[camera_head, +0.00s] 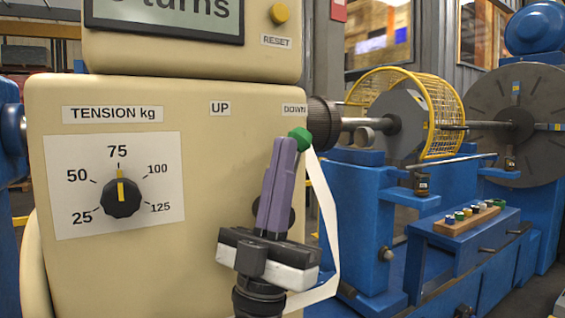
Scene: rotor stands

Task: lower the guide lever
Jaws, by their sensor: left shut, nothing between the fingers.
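The guide lever shows as a green knob (300,138) at the right edge of the beige control box (190,220), just below the DOWN label (294,109). The UP label (220,108) is further left. A dark round part, perhaps the lever's pivot, is partly hidden behind my gripper, and the lever's shaft is hidden too. My left gripper (284,144) is in front of the box, its purple fingers pointing up and closed together with nothing between them. Its fingertips are just left of the knob; I cannot tell whether they touch. My right gripper is not in view.
A tension dial (122,198) is on the box's left, below a display panel with a yellow reset button (279,13). Blue machinery (360,215) with a yellow wire guard (445,105) stands at right.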

